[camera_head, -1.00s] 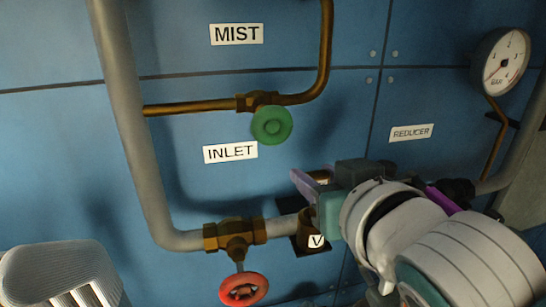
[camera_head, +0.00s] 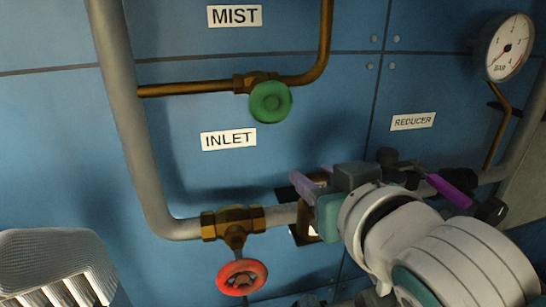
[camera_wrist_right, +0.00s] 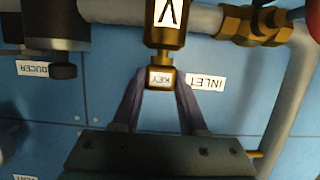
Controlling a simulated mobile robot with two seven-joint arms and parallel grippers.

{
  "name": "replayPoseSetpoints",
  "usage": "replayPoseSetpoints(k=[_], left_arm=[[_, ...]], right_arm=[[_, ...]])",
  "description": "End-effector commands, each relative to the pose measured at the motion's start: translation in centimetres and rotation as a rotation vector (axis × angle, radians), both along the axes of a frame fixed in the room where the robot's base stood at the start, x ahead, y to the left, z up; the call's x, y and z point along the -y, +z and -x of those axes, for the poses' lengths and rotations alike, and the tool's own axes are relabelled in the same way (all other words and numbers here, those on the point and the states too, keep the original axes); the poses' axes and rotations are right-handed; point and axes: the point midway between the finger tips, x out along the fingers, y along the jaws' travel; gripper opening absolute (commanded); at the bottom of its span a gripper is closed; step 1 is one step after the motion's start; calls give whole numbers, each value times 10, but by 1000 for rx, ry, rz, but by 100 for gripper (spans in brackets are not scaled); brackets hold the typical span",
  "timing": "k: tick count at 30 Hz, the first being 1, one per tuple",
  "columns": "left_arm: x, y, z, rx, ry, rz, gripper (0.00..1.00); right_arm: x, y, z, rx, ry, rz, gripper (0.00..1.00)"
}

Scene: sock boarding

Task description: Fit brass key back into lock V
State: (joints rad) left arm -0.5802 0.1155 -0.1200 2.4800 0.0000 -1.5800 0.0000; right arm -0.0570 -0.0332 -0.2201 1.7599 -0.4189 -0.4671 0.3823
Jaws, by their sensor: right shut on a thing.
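My right gripper (camera_head: 312,187), with purple fingers, is shut on the brass key (camera_wrist_right: 160,79). Lock V (camera_wrist_right: 165,38) is a brass body with a white V label, directly in line with the key there. The key's end meets the lock's edge in that view; how deep it sits I cannot tell. In the head view the gripper hides most of the lock and the key. My left gripper is not in view.
A brass valve with a red handwheel (camera_head: 242,277) sits on the grey pipe (camera_head: 130,130) left of the lock. A green handwheel (camera_head: 270,102) is above. A purple-handled lever (camera_head: 448,190) and a gauge (camera_head: 508,47) are at right. A ribbed grey object (camera_head: 50,262) stands lower left.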

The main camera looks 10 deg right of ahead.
Motion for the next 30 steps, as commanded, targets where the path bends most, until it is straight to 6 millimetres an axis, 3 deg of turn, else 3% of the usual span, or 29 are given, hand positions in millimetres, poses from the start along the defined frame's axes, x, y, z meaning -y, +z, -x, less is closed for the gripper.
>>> replayPoseSetpoints(k=[12,13,22,30], left_arm=[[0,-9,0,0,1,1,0],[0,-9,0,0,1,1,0],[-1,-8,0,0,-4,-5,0],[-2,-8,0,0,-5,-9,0]], right_arm=[[0,-11,0,1,0,0,0],[0,-11,0,1,0,0,43],[0,-10,0,0,0,0,77],[0,-11,1,-1,0,0,77]])
